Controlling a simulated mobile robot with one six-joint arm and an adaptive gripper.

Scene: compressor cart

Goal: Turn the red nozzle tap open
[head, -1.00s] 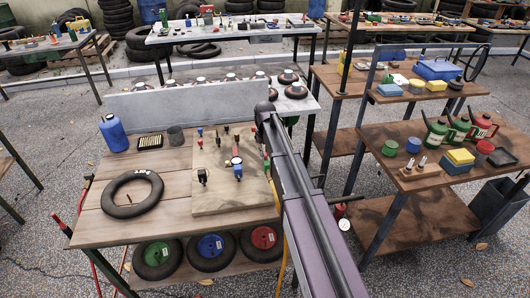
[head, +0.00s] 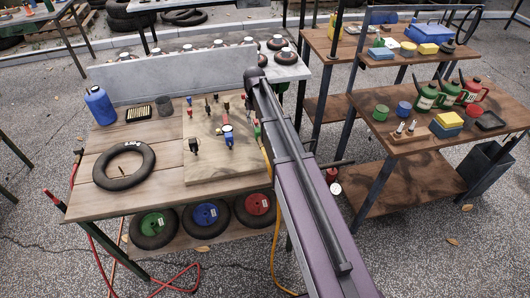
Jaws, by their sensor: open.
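A pale wooden board (head: 217,168) lies on the wooden workbench and carries several small fittings. Small red parts show along its back, one of them a fitting at the back left (head: 189,101). A blue-bodied fitting with a round face (head: 228,135) stands near the middle, and a black fitting (head: 195,146) stands to its left. At this size I cannot tell which red part is the nozzle tap, or how its handle is turned. My arm reaches over the board's right edge and covers part of that side. My gripper does not show.
A black tyre (head: 124,166), a blue bottle (head: 100,105) and a grey upright panel (head: 170,77) are on the bench. Wheels with coloured hubs sit on the shelf below. Red and yellow hoses hang around the bench. A tiered wooden rack (head: 405,192) stands at right.

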